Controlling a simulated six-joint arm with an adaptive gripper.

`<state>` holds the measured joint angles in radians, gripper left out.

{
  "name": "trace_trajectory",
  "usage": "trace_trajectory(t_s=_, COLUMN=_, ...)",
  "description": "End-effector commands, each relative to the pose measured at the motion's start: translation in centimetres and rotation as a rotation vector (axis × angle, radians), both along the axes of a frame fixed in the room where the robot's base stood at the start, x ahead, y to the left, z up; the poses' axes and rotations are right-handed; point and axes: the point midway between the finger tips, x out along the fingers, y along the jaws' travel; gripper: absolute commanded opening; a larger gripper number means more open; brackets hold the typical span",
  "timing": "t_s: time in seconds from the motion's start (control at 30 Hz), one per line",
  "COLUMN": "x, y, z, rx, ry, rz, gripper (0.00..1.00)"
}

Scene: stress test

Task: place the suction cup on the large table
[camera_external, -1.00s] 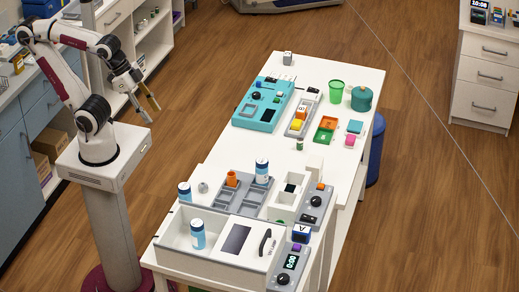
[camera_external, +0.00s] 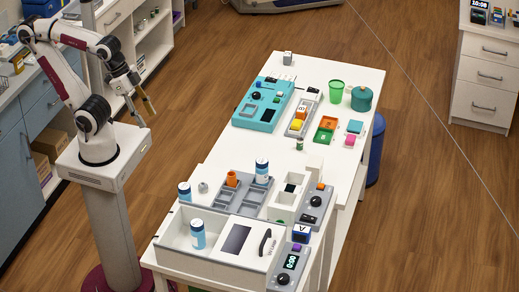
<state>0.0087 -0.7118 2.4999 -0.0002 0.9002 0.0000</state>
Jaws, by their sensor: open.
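The large table (camera_external: 222,150) is the long white table in the middle of the external view. I cannot pick out the suction cup with certainty. A small grey rounded piece (camera_external: 203,187) stands on the near part of the tables, too small to identify. My gripper (camera_external: 147,117) is open with nothing visible between its fingers. It points down over the floor, left of the large table and well apart from it.
The table holds a teal panel (camera_external: 245,113), a green cup (camera_external: 336,91) and a teal pot (camera_external: 361,98). Nearer are a grey compartment tray (camera_external: 228,201), blue-white cans (camera_external: 197,235) and a white box (camera_external: 176,232). The table's left edge strip is mostly clear.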

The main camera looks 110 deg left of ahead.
Motion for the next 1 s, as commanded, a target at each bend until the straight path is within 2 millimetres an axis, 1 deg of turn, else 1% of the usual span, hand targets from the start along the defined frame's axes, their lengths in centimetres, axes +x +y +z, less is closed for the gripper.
trace_trajectory(t_s=0.27, x=1.1, y=-0.5, z=-2.4, rx=-0.002, ry=0.115, rz=-0.017, gripper=0.43)
trace_trajectory(t_s=0.47, x=2.7, y=-1.1, z=-4.2, rx=-0.006, ry=0.175, rz=-0.034, gripper=0.43)
trace_trajectory(t_s=0.77, x=5.9, y=-2.2, z=-6.9, rx=-0.012, ry=0.229, rz=-0.067, gripper=0.43)
trace_trajectory(t_s=1.0, x=8.9, y=-3.0, z=-9.4, rx=-0.015, ry=0.246, rz=-0.098, gripper=0.43)
